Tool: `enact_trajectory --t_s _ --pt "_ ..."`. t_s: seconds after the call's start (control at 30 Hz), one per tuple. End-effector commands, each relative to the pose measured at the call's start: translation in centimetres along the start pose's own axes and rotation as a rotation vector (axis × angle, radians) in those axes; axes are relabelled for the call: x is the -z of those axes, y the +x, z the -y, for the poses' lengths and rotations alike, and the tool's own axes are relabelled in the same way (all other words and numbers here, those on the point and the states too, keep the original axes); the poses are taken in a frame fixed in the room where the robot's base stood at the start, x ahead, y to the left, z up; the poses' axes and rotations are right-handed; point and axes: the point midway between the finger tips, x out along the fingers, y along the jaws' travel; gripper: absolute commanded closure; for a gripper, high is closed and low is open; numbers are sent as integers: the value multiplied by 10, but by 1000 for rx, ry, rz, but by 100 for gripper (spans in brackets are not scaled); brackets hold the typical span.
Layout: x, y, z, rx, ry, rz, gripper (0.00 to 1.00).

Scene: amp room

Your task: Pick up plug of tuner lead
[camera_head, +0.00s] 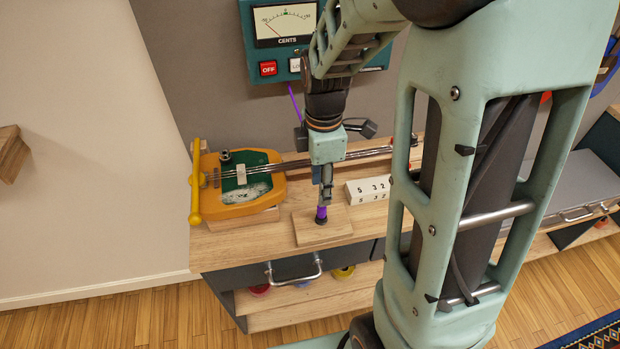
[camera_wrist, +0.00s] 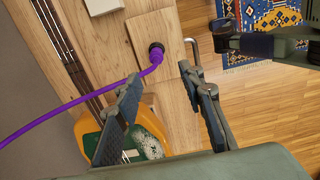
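The plug of the tuner lead (camera_head: 321,215) stands upright on a small wooden board (camera_head: 338,234) on the bench, purple above and dark at its base. It also shows in the wrist view (camera_wrist: 156,50), where the purple lead (camera_wrist: 80,106) runs off to the left. My gripper (camera_head: 326,187) is right above the plug, pointing down. In the wrist view my gripper (camera_wrist: 160,75) has its two fingers apart, with the plug just beyond the fingertips and roughly between their lines. Nothing is held. Whether a finger touches the lead cannot be told.
A yellow guitar-like instrument (camera_head: 240,199) lies left of the board, its neck running behind my gripper. A white number block (camera_head: 368,189) stands close on the right. The teal tuner panel (camera_head: 249,43) is on the wall behind. A drawer handle (camera_head: 294,276) juts from the bench front.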

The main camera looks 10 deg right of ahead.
Motion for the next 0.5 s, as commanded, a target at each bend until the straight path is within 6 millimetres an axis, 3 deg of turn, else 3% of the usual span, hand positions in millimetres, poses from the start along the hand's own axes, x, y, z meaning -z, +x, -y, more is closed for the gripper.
enact_trajectory --t_s 0.1,0.5 --pt "0 20 0 2 2 0 64" --pt "-4 55 -3 1 4 -1 64"
